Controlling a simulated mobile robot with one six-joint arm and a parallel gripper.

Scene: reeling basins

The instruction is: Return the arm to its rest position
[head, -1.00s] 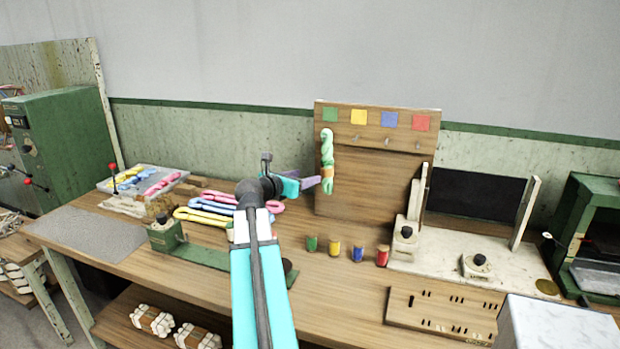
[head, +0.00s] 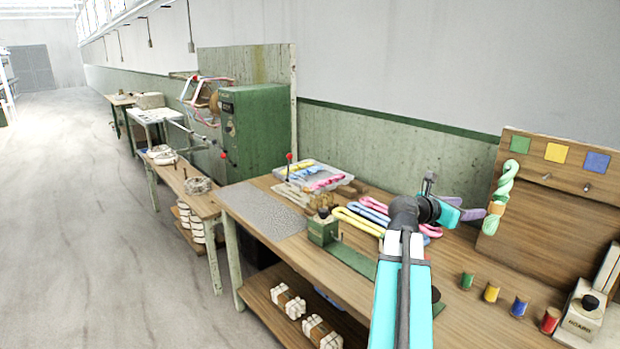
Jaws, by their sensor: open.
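My arm (head: 402,290) rises from the bottom of the head view over the workbench. The skein hangs on the wooden peg board (head: 548,220), under the green square.
Blue, yellow and pink skeins (head: 358,221) lie behind my arm. Several coloured spools (head: 491,291) stand in front of the board. A tray (head: 340,170) and a green machine (head: 256,128) are further left. Open floor (head: 80,220) lies at the left.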

